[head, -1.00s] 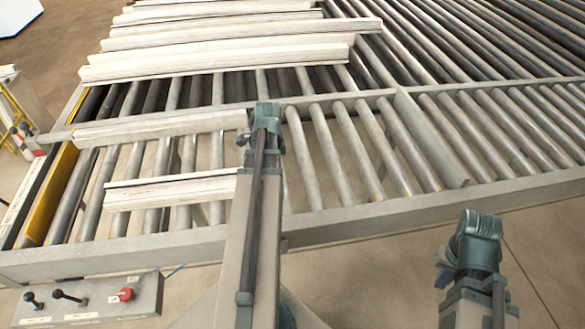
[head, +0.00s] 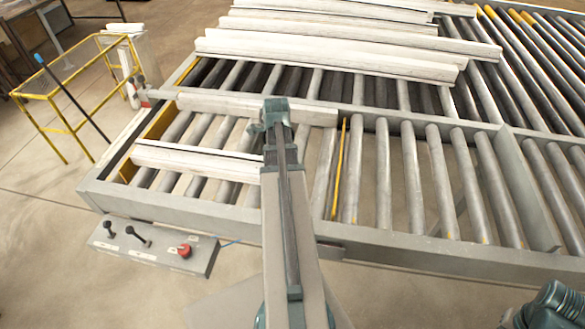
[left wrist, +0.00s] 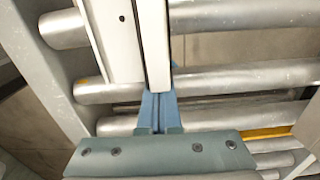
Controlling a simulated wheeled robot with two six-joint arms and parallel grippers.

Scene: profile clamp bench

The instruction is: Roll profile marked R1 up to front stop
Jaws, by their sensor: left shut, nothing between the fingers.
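Two white profiles lie on the rollers at the left of the near lane in the head view: a front one (head: 195,160) and one behind it (head: 225,105). No R1 mark is legible, so I cannot tell which is R1. The front profile's left end is at or very near the yellow plate (head: 158,122) at the lane's left end. My left gripper (head: 272,125) is at its right end. In the left wrist view, the blue fingers (left wrist: 160,98) are shut and empty, close to the white profile's end (left wrist: 155,60); contact is unclear.
More profiles (head: 330,50) lie on the rear rollers. A control box (head: 150,247) with levers and a red knob hangs at the front. A yellow guard rail (head: 50,100) stands at the left. Rollers (head: 410,185) right of my left arm are bare around a thin yellow strip (head: 340,165).

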